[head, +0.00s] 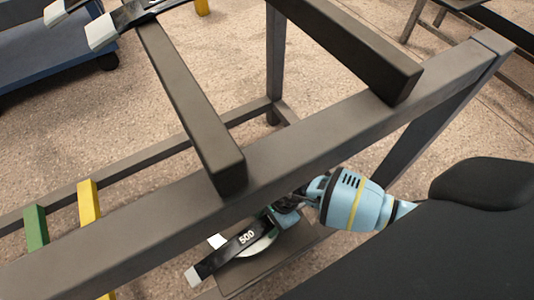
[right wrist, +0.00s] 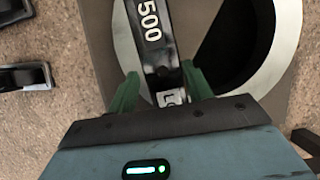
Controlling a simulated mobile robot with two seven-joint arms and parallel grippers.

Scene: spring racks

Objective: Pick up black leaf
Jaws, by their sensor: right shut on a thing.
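The black leaf (head: 232,253) is a long dark strip with a pale end and a white "500" on it. It also shows in the right wrist view (right wrist: 151,35), where it runs down between the green fingers. My right gripper (right wrist: 160,85) is shut on the leaf near its end, with a finger on each side. In the head view the right gripper (head: 284,206) is partly hidden behind the grey beam. The leaf crosses over a pale ring (right wrist: 286,35). I cannot tell whether it touches the ring. My left gripper is not in view.
A brown plate (head: 285,252) lies under the ring. A thick grey rack beam (head: 310,150) crosses above, with dark bars (head: 190,100) joined to it. Green (head: 36,228) and yellow (head: 89,202) bars stand at left. A blue cart (head: 60,55) is at upper left.

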